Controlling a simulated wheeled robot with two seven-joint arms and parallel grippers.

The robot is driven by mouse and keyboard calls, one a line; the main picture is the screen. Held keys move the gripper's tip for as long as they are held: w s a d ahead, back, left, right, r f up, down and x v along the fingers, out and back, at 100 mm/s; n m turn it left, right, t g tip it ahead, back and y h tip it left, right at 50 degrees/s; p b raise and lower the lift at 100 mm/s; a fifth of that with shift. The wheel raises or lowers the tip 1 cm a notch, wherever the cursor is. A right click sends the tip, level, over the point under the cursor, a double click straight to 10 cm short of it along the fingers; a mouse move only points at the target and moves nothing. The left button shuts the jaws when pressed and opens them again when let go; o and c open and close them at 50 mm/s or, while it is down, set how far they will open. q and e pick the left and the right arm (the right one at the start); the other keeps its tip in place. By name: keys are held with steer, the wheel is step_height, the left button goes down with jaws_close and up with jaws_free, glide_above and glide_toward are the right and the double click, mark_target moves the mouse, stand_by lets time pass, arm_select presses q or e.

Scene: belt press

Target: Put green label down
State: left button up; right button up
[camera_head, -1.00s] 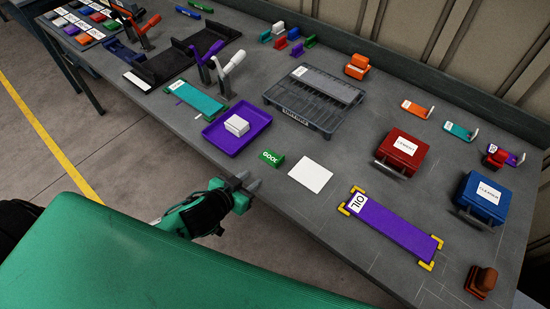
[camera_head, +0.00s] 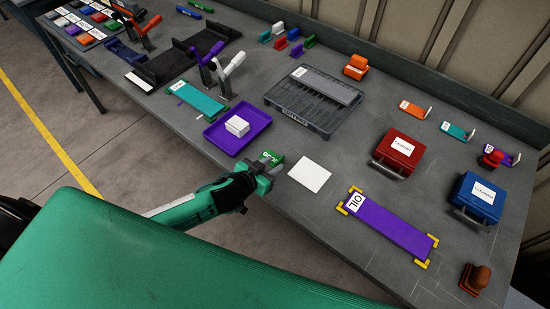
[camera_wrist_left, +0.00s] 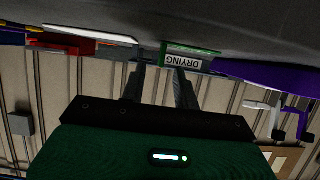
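The green label (camera_head: 273,156) stands on the bench between the purple tray and the white sheet. White lettering shows on it in the head view. In the left wrist view the label (camera_wrist_left: 190,51) shows a white face reading "DRYING", upside down. My left gripper (camera_head: 265,168) is at the label's near side. In the wrist view its two fingers are apart, with a clear gap, and one fingertip overlaps the label. I cannot tell whether it touches. My right gripper is not in view.
A purple tray (camera_head: 213,142) with a white block (camera_head: 237,126) is left of the label. A white sheet (camera_head: 310,176) lies to its right. A grey rack (camera_head: 293,113) stands behind. The purple OIL strip (camera_head: 395,228) lies further right.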

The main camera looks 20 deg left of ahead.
mark_target(280, 159)
arm_select(q)
steer(key=shift+w+d, duration=0.1)
steer(key=shift+w, duration=0.25)
steer(key=p+x, duration=0.1)
steer(key=x, duration=0.2)
steer(key=shift+w+p, duration=0.1)
steer(key=shift+p, duration=0.25)
steer(key=shift+w+d+f, duration=0.2)
steer(key=shift+w+f, duration=0.2)
steer(key=shift+w, duration=0.05)
steer(key=shift+c, duration=0.2)
jaws_close()
